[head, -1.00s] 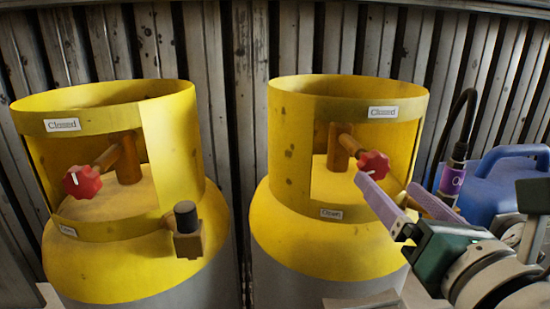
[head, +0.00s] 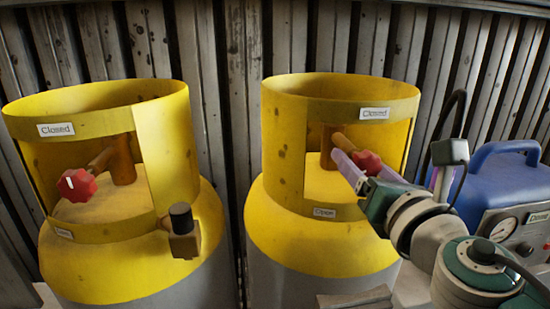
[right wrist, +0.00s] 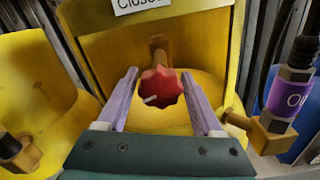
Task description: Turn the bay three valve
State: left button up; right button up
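A red star-shaped valve knob (head: 368,162) sits on a brown stem inside the collar opening of the right yellow cylinder (head: 310,238). It also shows in the right wrist view (right wrist: 161,87), its white mark pointing left. A "Closed" label (head: 374,114) is above it and an "Open" label (head: 324,213) below. My right gripper (head: 362,161) is open, its purple fingers on either side of the knob, with fingertips close to its edges; I cannot tell whether they touch. No label naming bay three is legible. My left gripper is not in view.
A second yellow cylinder (head: 118,258) with a red knob (head: 77,184) and side fitting (head: 182,230) stands at left. A blue machine (head: 503,185) with a gauge is at right. A purple-banded hose fitting (right wrist: 289,96) is right of my fingers. A corrugated wall stands behind.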

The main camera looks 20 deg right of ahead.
jog(key=c, duration=1)
